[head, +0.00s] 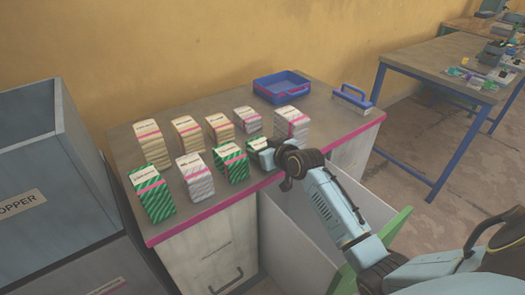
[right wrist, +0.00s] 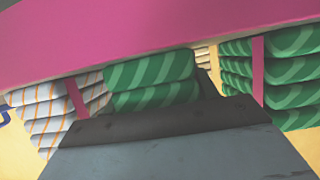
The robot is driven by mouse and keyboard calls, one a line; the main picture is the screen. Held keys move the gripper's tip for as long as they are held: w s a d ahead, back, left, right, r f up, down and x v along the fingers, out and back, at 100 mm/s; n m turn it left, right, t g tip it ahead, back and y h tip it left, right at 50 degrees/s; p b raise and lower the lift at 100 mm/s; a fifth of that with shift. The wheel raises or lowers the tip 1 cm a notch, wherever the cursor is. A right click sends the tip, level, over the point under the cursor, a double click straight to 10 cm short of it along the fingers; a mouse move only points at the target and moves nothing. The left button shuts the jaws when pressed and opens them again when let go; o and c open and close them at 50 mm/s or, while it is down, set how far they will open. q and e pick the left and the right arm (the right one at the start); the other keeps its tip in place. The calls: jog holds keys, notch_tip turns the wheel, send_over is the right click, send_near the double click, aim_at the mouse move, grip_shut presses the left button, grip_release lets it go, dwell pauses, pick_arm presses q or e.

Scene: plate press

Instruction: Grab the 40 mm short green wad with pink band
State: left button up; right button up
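Several green striped wads stand along the front of the grey table. A short-looking green wad (head: 257,143) is mostly hidden behind my right gripper (head: 264,158); it shows in the right wrist view (right wrist: 150,80) just beyond the dark gripper part (right wrist: 165,118). The gripper is low at the table's front edge, at this wad. I cannot tell whether they touch or whether the fingers are open. A green wad with a pink band (head: 231,163) stands just left of it, and a taller one (head: 152,194) at the far left. Labels are too small to read. My left gripper is not in view.
Pale and orange wads (head: 187,133) form the back row, with a white striped wad (head: 292,122) at right. Behind are a blue tray (head: 280,88) and a blue-handled tool (head: 353,98).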

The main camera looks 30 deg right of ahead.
jog(key=shift+c, duration=1.4)
